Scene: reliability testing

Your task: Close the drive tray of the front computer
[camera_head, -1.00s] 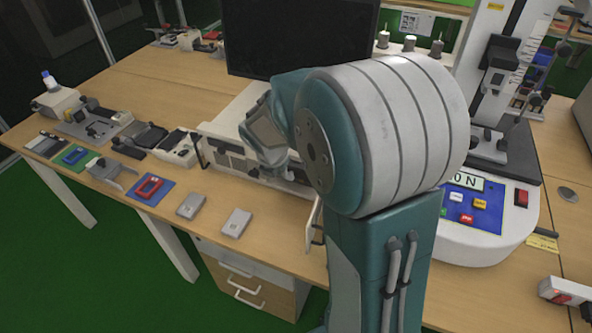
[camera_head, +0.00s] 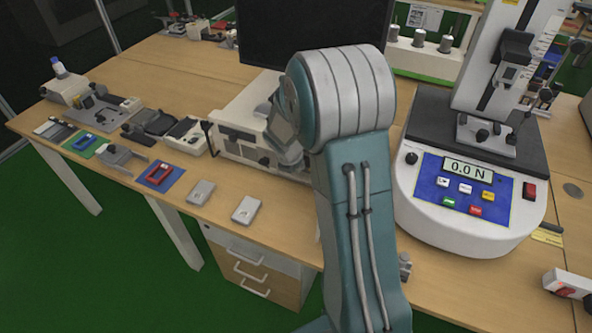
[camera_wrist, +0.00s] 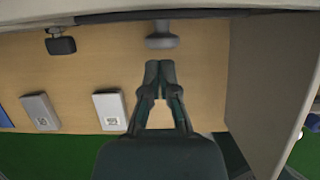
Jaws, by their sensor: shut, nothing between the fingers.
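The front computer (camera_head: 238,140) is a pale, low case with dark front details, under the black monitor (camera_head: 312,32). My arm covers its right part in the head view. My gripper (camera_wrist: 160,68) is shut and empty in the wrist view, with its fingertips just below a rounded grey knob-like part (camera_wrist: 162,41) under the case edge. A gap shows between them. A large pale panel (camera_wrist: 268,85) juts out to the right of the fingers. I cannot tell whether the panel or the knob belongs to the drive tray. The fingers are hidden in the head view.
Two small grey boxes (camera_head: 201,192) (camera_head: 246,209) lie on the wooden bench before the computer. A force tester (camera_head: 463,208) reading 0.0 N stands right of my arm. Several small fixtures sit at left. Drawers (camera_head: 249,270) hang below the bench.

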